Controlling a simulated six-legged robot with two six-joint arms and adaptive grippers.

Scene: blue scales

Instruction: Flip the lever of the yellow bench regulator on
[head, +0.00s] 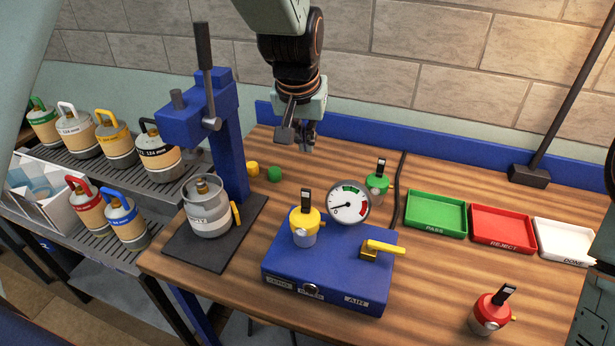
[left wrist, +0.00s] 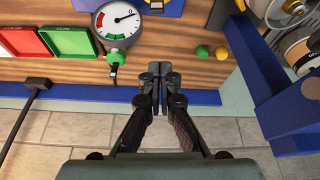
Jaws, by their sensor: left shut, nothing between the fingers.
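The yellow bench regulator (head: 306,220) stands on the left part of the blue box in the head view. Its black lever (head: 305,199) points up from the yellow top. A round white dial gauge (head: 348,203) stands just right of it. My left gripper (head: 307,146) is shut and empty above the back of the bench, behind and well apart from the regulator. In the left wrist view its fingertips (left wrist: 160,72) are together, and the gauge (left wrist: 118,20) shows at the top. The regulator is not clearly visible there. My right gripper is not in view.
The blue box (head: 330,265) also carries a yellow-handled valve (head: 383,247). A green regulator (head: 377,182) stands behind the gauge, and a red one (head: 491,310) front right. A blue press (head: 228,130) rises at left. Green (head: 436,231), red and white trays lie at right.

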